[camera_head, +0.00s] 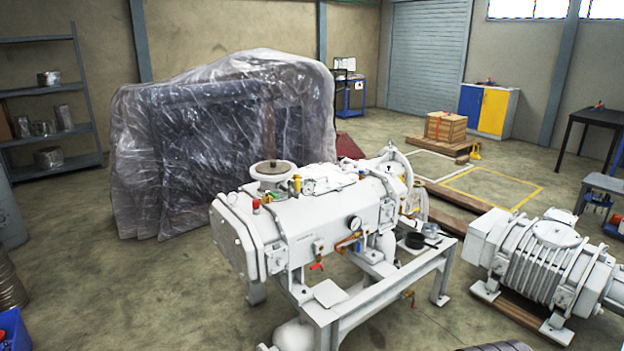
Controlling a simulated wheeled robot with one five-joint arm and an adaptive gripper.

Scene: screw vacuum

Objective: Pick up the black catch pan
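A small black round pan (414,240), which looks like the black catch pan, sits at the right end of the white frame (440,258) that carries the white pump (320,225). It looks upright, but it is too small to tell what is inside. A small greyish container (431,229) stands just right of it and behind. My gripper is not in view.
A second white machine (545,260) stands on wooden beams at the right. A plastic-wrapped bulk (220,140) stands behind the pump, with shelves (50,90) at the left. Red and yellow valve handles stick out from the pump. Open floor lies at the lower left.

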